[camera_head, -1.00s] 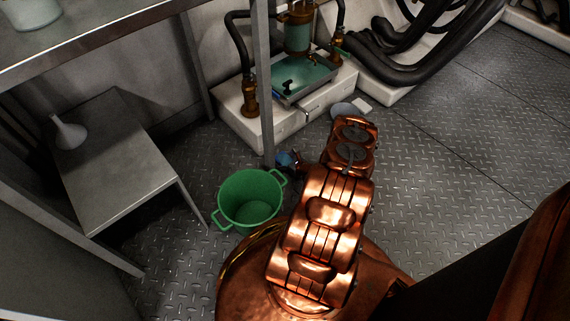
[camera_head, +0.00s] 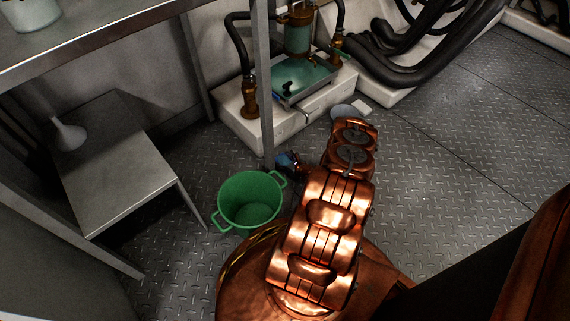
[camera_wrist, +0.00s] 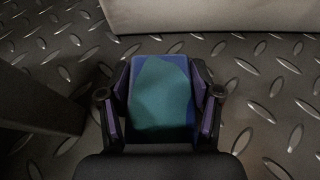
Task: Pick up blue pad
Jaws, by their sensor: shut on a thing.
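The blue pad (camera_wrist: 160,92) is a flat, squarish piece in the middle of the wrist view, blue at its edges with a teal patch over its face. My gripper (camera_wrist: 160,100) has one finger on each side of it and is shut on it. In the head view my gripper (camera_head: 287,161) is small and partly hidden behind my copper arm, near the metal post and above the green bucket. There the pad cannot be told clearly from the gripper. The patterned metal floor shows around the pad in the wrist view.
A green bucket (camera_head: 249,203) stands on the floor close to my arm. An upright post (camera_head: 264,90) is just left of my gripper. A metal bench (camera_head: 112,165) is at left, and a white plinth (camera_head: 290,120) with teal equipment lies behind. Floor at right is clear.

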